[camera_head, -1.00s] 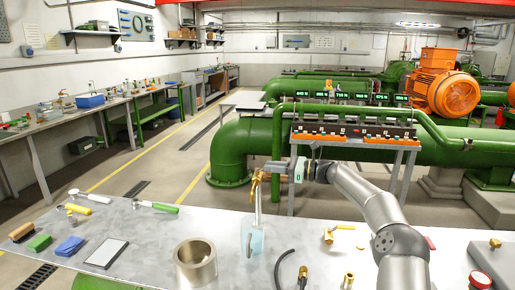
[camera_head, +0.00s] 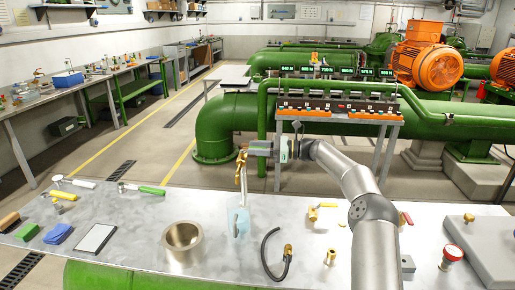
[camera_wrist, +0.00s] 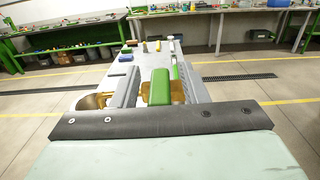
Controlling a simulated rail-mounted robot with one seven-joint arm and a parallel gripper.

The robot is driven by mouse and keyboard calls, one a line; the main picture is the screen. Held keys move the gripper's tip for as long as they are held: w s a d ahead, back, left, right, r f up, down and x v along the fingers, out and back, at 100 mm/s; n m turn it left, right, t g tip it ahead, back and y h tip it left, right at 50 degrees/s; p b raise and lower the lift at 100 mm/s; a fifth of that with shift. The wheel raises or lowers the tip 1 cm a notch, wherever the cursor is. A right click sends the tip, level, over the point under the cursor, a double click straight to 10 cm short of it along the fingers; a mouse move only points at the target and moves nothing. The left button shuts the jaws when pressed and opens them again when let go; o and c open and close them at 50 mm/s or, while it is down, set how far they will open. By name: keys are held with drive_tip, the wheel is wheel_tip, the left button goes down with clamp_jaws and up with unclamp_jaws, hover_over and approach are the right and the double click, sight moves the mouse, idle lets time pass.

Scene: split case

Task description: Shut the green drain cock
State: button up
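The green drain cock shows in the wrist view as a green handle (camera_wrist: 159,87) with brass parts beside it. In the head view a brass cock (camera_head: 241,165) stands above the bench on an upright clear piece (camera_head: 239,221); its green handle cannot be made out there. My gripper (camera_head: 254,148) is level with the top of the brass, coming from the right. In the wrist view my gripper (camera_wrist: 157,88) has its two grey fingers on either side of the green handle, with narrow gaps. It looks open; contact cannot be made out.
A rack with displays (camera_head: 335,109) stands behind my arm.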

drive_tip(key=s+d+b, duration=0.1)
drive_tip(key=s+d, duration=0.2)
drive_tip(key=d, duration=1.4)
drive_tip(key=shift+s+d, duration=0.1)
